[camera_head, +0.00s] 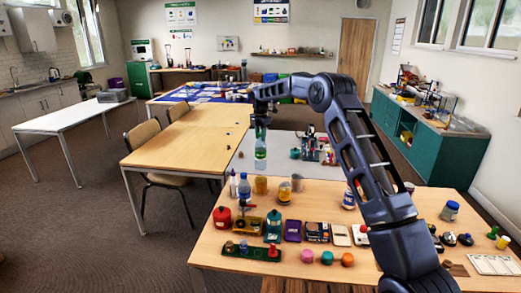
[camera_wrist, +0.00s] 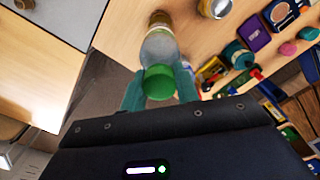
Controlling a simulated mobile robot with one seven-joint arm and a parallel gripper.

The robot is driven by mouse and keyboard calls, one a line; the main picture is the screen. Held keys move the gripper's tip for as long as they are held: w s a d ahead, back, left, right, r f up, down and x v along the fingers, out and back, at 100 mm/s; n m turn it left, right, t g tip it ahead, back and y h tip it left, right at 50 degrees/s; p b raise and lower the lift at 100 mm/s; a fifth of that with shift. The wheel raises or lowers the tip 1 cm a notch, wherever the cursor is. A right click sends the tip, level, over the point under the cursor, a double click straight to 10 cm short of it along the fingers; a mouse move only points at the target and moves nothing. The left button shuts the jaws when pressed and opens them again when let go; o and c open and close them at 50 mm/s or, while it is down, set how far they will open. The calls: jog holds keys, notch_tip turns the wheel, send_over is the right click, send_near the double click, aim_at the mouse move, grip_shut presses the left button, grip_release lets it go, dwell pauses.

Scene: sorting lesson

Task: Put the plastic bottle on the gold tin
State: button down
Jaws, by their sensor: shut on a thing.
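The clear plastic bottle (camera_head: 260,155) with a green cap hangs upright from my gripper (camera_head: 260,124). In the wrist view the bottle (camera_wrist: 160,50) is between the two teal fingers of the gripper (camera_wrist: 159,90), which are shut on it near the green cap. A gold tin (camera_head: 261,186) stands on the table just below the bottle; its top shows past the bottle's base in the wrist view (camera_wrist: 160,19). The bottle looks slightly above the tin; whether they touch is hard to tell. Another gold-coloured tin (camera_head: 285,193) stands to the right.
A red container (camera_head: 222,217), a teal container (camera_head: 273,226) and several small items fill the table in front. A grey-topped table (camera_head: 258,160) lies behind. My arm covers part of the table's right side.

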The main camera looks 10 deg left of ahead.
aim_at(261, 148)
jog(key=shift+f, duration=3.65)
jog(key=c, duration=1)
grip_release()
jog(key=shift+c, duration=0.2)
notch_tip(261, 148, up, 12)
jog(key=shift+r, duration=0.1)
jog(key=shift+d+r, duration=0.1)
